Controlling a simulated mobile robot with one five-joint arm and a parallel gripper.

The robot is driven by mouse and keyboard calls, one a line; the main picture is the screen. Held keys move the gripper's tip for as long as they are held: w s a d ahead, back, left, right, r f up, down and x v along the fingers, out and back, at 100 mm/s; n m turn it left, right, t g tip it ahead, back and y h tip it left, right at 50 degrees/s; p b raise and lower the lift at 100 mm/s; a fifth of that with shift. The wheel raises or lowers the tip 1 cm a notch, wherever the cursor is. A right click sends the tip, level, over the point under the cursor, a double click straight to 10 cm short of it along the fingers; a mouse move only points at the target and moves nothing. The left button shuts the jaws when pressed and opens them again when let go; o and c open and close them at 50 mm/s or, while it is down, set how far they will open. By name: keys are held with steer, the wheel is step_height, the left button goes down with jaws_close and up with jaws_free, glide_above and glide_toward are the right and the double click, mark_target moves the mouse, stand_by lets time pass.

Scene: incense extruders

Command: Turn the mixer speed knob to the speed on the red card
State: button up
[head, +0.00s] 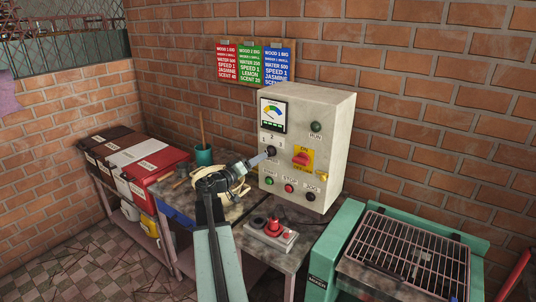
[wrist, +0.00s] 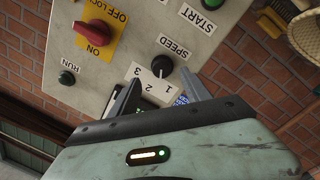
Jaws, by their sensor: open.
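The black speed knob (wrist: 162,66) is on the pale control box (head: 313,125), beside a white label marked 1, 2 and 3. I cannot tell which number it points at. In the head view the knob (head: 271,151) sits left of the yellow on/off plate. My gripper (wrist: 161,82) is open, its two fingers reaching toward the knob, one on either side of it in the wrist view; I cannot tell whether they touch it. In the head view my gripper (head: 262,158) is at the box's front. The red card (head: 228,63) on the brick wall reads SPEED 1.
A red switch (head: 301,158) is right of the knob, with push buttons (head: 289,188) below. Green (head: 250,64) and blue (head: 278,65) cards hang beside the red one. A small red-topped device (head: 270,232) stands on the bench. A green-framed grill (head: 403,250) is at right.

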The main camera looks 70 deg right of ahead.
mark_target(270, 152)
steer(key=x, duration=0.7)
steer(key=shift+w+f, duration=0.1)
steer(key=shift+f, duration=0.05)
jaws_close()
